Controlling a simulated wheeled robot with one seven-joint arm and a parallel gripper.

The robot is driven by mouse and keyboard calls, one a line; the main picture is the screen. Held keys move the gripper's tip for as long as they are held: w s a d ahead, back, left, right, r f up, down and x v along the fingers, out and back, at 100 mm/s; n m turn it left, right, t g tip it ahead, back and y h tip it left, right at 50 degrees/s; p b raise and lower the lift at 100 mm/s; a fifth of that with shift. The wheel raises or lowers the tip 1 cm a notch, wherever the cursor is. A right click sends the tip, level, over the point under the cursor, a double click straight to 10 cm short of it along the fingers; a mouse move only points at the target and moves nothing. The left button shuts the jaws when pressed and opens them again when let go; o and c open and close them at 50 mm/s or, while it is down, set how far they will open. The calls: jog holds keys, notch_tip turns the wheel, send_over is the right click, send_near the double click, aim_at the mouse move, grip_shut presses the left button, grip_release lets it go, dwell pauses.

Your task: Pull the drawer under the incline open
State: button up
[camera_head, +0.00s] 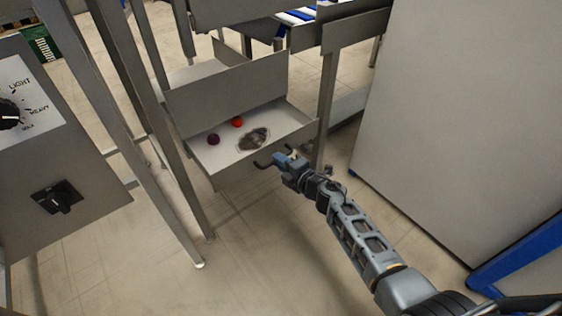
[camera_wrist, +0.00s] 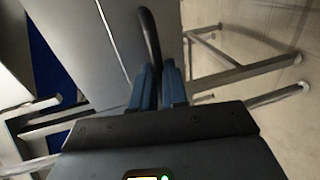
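The grey metal drawer (camera_head: 222,176) stands out from its frame, so its pale inside shows from above. In it lie a red ball (camera_head: 237,122), a dark purple ball (camera_head: 213,139) and a flat brownish-grey thing (camera_head: 254,138) that I cannot name. A dark curved handle (camera_head: 262,164) is on the drawer's front. My gripper (camera_head: 279,159) is at the right part of this handle. In the wrist view, the handle (camera_wrist: 149,30) runs down between the close-set blue fingertips of my gripper (camera_wrist: 157,72), which look shut on it. The exact contact is partly hidden.
A control panel (camera_head: 62,150) with knobs stands at the left. Metal legs (camera_head: 185,165) flank the drawer. A large pale cabinet (camera_head: 460,120) is close to my arm's right. The floor (camera_head: 260,255) in front of the drawer is clear.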

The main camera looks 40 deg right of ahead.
grip_shut()
jog(key=shift+s, duration=0.1)
jog(key=f+p+v, duration=0.1)
jog(key=p+v, duration=0.1)
jog(key=v, duration=0.4)
jog(key=f+p+v, duration=0.1)
jog(key=p+v, duration=0.1)
jog(key=v, duration=0.5)
jog(key=shift+s+f+p, duration=0.25)
jog(key=shift+f+p, duration=0.1)
jog(key=shift+f, duration=0.05)
jog(key=o, duration=0.5)
grip_release()
jog(key=v, duration=0.7)
jog(key=shift+s+p, duration=0.35)
jog(key=shift+p, duration=0.05)
jog(key=shift+r, duration=0.1)
